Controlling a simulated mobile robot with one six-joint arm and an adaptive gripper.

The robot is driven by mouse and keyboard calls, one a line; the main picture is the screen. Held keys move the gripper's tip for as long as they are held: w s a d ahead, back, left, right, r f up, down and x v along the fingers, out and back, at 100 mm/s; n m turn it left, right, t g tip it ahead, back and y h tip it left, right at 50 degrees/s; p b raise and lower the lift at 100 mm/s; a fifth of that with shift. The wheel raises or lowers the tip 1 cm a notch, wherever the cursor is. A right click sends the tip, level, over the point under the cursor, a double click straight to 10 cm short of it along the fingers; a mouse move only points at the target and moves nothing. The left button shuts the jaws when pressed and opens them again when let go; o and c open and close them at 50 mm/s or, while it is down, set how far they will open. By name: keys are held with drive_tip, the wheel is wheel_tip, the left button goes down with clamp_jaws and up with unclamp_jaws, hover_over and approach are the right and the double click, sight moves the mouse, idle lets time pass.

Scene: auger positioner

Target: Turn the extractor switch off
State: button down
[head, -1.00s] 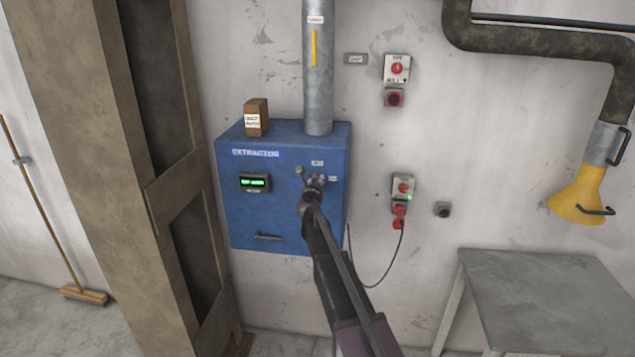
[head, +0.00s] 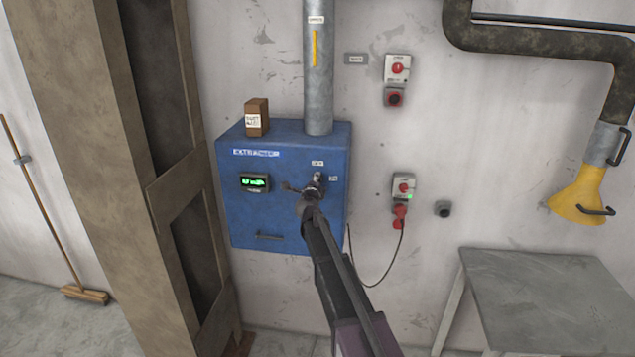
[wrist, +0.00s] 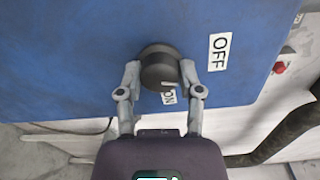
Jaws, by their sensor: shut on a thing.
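The extractor is a blue box (head: 270,215) on the wall, with a lit green display on its left. Its switch is a round dark knob (wrist: 158,66) in the wrist view. An OFF label (wrist: 218,52) sits to the right of the knob and an ON label (wrist: 168,97) just below it. A small pale mark shows on the knob's lower edge, close to ON. My gripper (wrist: 160,80) is shut on the knob, one finger at each side. In the head view my gripper (head: 303,184) hides most of the knob.
A brown carton (head: 257,118) stands on the box, beside a metal duct (head: 318,75). Red switches (head: 403,188) and a plug with a hanging cable (head: 400,218) are on the wall to the right. A grey table (head: 545,285) stands at the lower right.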

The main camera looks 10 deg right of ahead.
drive_tip(key=shift+w+n, duration=0.1)
drive_tip(key=shift+n, duration=1.6)
drive_tip(key=shift+c, duration=1.3)
unclamp_jaws()
